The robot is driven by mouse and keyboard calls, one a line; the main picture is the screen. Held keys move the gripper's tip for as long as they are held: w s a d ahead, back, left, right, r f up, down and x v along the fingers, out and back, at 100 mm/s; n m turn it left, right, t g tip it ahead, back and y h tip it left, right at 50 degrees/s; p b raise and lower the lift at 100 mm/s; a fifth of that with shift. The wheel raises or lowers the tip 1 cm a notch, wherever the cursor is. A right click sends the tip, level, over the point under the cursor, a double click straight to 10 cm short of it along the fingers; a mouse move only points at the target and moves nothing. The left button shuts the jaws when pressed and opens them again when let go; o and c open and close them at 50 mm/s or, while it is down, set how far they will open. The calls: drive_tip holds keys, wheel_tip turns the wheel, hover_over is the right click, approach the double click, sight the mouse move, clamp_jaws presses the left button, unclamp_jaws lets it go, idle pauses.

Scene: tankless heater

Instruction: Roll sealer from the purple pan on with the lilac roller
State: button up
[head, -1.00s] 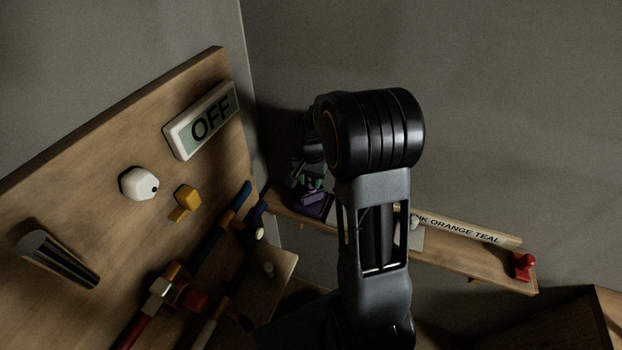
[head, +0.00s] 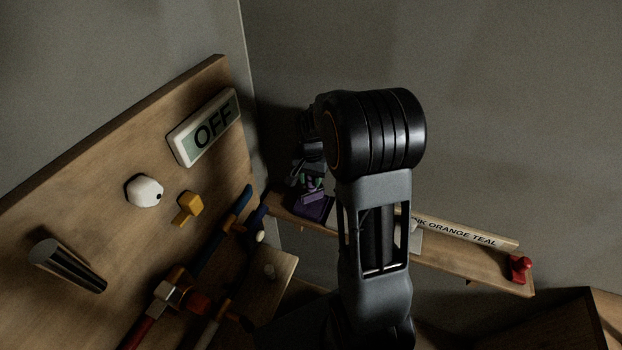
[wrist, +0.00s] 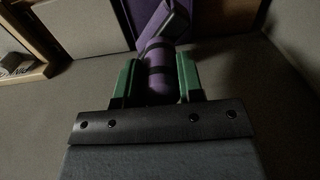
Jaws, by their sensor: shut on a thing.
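My gripper (wrist: 159,80) is shut on the handle of the lilac roller (wrist: 160,62), which shows between its green fingers in the wrist view. The roller's upper part leans up and right at the top of that view, over a dark purple surface that looks like the purple pan (wrist: 207,22). In the head view the purple pan (head: 313,209) appears at the left end of the back shelf, with my gripper (head: 312,182) just above it, small and dark. I cannot tell whether the roller touches the pan. My own arm hides much of the shelf.
The shelf (head: 470,269) carries a label strip (head: 465,232) and a red object (head: 519,269). At left a wooden board (head: 95,150) bears an OFF sign (head: 205,128), a white knob (head: 144,191), a yellow valve (head: 189,208), a metal cylinder (head: 68,266) and pipes.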

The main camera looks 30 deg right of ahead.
drive_tip(key=shift+r+p, duration=1.45)
drive_tip(key=shift+r, duration=0.95)
